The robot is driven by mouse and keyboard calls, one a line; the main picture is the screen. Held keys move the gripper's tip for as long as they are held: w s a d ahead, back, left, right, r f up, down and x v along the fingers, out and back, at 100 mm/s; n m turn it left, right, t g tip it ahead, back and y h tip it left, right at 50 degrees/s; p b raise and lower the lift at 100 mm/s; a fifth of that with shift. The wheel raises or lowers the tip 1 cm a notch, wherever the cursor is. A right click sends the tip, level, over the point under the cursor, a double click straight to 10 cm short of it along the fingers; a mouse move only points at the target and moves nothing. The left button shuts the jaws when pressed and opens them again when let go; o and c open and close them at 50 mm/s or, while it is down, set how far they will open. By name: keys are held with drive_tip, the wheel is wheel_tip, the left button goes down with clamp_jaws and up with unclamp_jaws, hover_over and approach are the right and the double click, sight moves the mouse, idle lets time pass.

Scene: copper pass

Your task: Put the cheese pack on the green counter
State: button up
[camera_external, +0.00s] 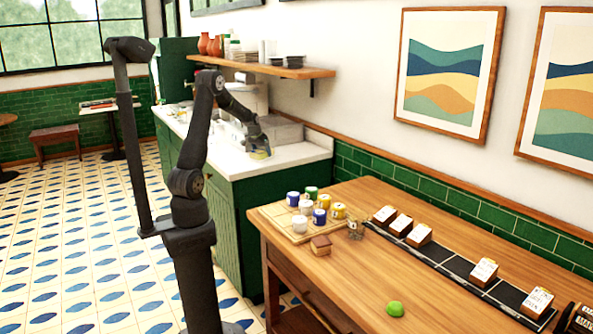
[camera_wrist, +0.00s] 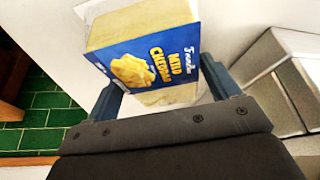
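The cheese pack (camera_wrist: 145,55) is a blue and yellow block printed "Mild Cheddar". In the wrist view it sits between the two fingers of my gripper (camera_wrist: 160,90), which press on its sides. In the external view my gripper (camera_external: 259,150) is low over the white top of the green counter (camera_external: 290,160), with the cheese pack (camera_external: 260,155) at its tip. The pack is at or just above the counter top; I cannot tell whether it touches.
A grey metal box (camera_wrist: 275,80) stands close on the right in the wrist view. A wall shelf (camera_external: 250,67) with dishes hangs above the counter. The wooden table (camera_external: 350,265) in front holds a board with several cups, a brown block (camera_external: 320,245) and a green lump (camera_external: 395,309).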

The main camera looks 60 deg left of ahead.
drive_tip(key=o, duration=0.4)
drive_tip(key=v, duration=1.2)
drive_tip(key=shift+r, duration=0.15)
drive_tip(key=x, duration=1.2)
drive_tip(key=shift+r, duration=1.05)
